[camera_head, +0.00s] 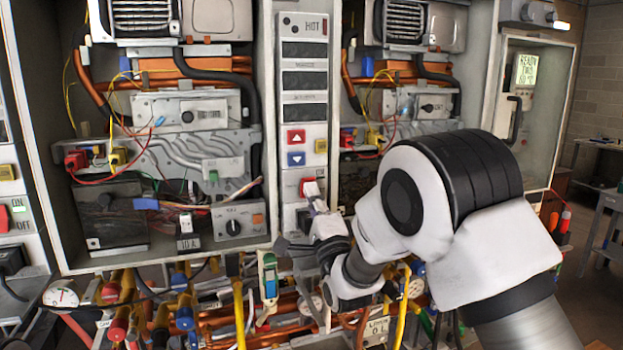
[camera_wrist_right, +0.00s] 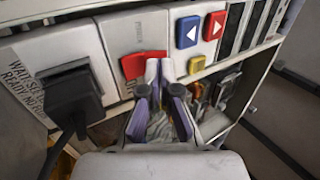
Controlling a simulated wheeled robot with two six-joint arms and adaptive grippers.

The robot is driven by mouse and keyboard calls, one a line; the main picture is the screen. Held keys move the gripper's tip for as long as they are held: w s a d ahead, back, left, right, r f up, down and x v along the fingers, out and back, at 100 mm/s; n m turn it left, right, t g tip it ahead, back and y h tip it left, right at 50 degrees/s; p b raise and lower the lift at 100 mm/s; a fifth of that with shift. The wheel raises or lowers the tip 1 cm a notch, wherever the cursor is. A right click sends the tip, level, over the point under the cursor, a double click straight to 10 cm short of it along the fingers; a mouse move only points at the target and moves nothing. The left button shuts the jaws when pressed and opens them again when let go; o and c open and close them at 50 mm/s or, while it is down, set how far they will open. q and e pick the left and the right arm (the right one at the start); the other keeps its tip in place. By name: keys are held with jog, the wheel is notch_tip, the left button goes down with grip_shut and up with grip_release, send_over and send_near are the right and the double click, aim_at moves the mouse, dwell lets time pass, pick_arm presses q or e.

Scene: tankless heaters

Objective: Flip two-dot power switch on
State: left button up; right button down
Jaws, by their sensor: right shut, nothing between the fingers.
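The centre control panel carries two dark dots (camera_head: 289,24) beside the word HOT at its top. A red power switch (camera_head: 308,185) sits low on this panel, below the arrow buttons. In the right wrist view the red switch (camera_wrist_right: 140,65) is partly hidden by my fingertips. My right gripper (camera_head: 315,199) is shut and empty, its tips at the lower part of the switch. In the right wrist view, the gripper's fingertips (camera_wrist_right: 158,72) are together at the switch, touching it or very close. The switch's exact tilt is hard to tell. My left gripper is not in view.
A red up button (camera_head: 296,139), a blue down button (camera_head: 296,159) and a yellow button (camera_head: 320,146) are above the switch. A black plug (camera_wrist_right: 75,100) is beside it. Open heater cabinets with wires flank the panel. Pipes and valves (camera_head: 185,312) crowd below.

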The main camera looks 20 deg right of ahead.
jog(key=shift+w, duration=0.4)
jog(key=shift+r, duration=0.15)
